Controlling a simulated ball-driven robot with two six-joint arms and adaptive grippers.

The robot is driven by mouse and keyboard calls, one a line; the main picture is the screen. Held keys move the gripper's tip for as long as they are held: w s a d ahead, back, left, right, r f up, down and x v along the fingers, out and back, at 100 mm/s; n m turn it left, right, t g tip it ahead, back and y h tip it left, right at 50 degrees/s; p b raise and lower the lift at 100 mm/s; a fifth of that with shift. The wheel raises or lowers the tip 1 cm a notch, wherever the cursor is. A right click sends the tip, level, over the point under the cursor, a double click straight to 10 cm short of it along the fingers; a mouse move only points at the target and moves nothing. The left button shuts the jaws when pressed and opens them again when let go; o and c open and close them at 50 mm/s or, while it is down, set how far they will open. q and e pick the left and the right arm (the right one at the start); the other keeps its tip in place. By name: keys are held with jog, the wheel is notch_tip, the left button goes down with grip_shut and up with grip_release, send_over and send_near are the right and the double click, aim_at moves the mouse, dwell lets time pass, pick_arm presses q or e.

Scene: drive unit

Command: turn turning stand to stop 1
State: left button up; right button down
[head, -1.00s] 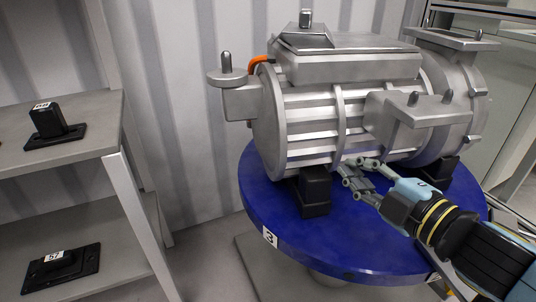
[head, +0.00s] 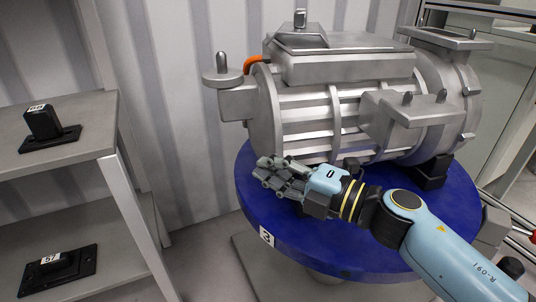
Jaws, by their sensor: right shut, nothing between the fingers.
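The turning stand is a round blue table (head: 350,245) with a white label "3" (head: 266,236) on its front left rim. A large silver drive unit (head: 330,110) rests on it on black blocks, one showing at the right (head: 434,170). My right gripper (head: 262,172) is shut and empty, over the left part of the blue top in front of the drive unit. It hides the left black block. I cannot tell whether it touches the stand or the unit. My left gripper is not in view.
A grey shelf (head: 60,122) stands at the left with a black block part (head: 42,124) on top and another labelled part (head: 58,264) on its lower board. A corrugated wall is behind. Metal rails (head: 510,215) stand at the right. Floor is free between shelf and stand.

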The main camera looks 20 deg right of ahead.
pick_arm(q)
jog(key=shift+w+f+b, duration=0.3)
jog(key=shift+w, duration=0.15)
pick_arm(e)
jog(key=w, duration=0.3)
jog(key=shift+w+d, duration=0.35)
jog(key=shift+d, duration=0.05)
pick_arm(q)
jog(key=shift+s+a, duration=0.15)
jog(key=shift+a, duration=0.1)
pick_arm(e)
jog(key=shift+w, duration=0.15)
